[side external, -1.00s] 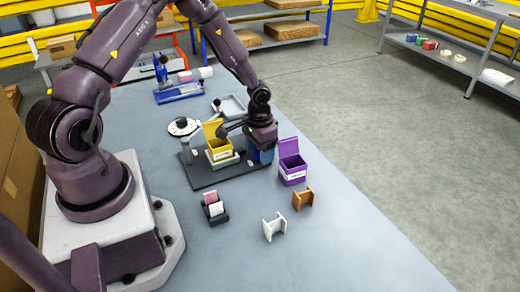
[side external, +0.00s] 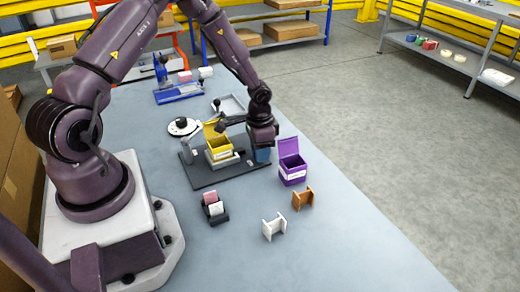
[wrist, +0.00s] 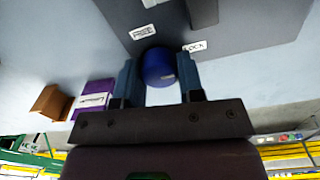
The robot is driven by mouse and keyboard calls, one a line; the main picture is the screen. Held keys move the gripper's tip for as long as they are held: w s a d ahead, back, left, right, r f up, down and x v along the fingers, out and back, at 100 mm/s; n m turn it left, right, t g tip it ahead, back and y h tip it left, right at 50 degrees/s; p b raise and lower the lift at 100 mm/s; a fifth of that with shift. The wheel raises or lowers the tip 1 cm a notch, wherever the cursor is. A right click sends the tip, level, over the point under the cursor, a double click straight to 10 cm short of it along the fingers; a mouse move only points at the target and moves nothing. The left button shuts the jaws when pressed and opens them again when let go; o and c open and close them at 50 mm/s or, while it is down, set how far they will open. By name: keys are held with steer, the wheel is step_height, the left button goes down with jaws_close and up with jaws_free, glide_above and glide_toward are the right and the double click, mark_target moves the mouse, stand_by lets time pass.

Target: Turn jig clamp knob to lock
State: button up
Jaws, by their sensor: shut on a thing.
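My gripper (wrist: 158,74) is shut on the round blue clamp knob (wrist: 160,65), with one blue finger on each side of it in the wrist view. The knob sits at the edge of the dark jig plate (wrist: 118,18). A FREE label (wrist: 142,31) lies to the upper left of the knob and a LOCK label (wrist: 195,46) to its right. In the side view my gripper (side external: 262,155) is low at the right end of the jig plate (side external: 208,181) and hides the knob. An open yellow box (side external: 220,154) sits in the jig.
An open purple box (side external: 292,171) stands right of the jig. A brown spool piece (side external: 302,198), a white spool piece (side external: 274,227) and a black holder (side external: 215,217) with rolls stand in front. A round dial (side external: 183,127) and a grey tray (side external: 230,105) are behind.

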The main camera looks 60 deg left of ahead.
steer(key=o, duration=0.9)
steer(key=shift+r, duration=0.1)
steer(key=r, duration=1.3)
steer(key=shift+a, duration=0.2)
steer(key=s+d+r+t, duration=0.2)
steer(key=s+d+r, duration=0.2)
steer(key=s+r, duration=0.2)
steer(key=s+d+r+n+t, duration=0.1)
steer(key=s+d+r, duration=0.3)
steer(key=s+r, duration=0.2)
steer(key=s+d+r+n+t, duration=0.1)
steer(key=s+d+r+t, duration=0.1)
steer(key=s+d+r, duration=0.3)
steer(key=shift+s+r+t, duration=0.15)
steer(key=shift+s+r, duration=0.05)
steer(key=shift+r, duration=0.7)
steer(key=shift+s+r+t, duration=0.15)
steer(key=shift+s+r, duration=0.05)
steer(key=shift+r, duration=0.65)
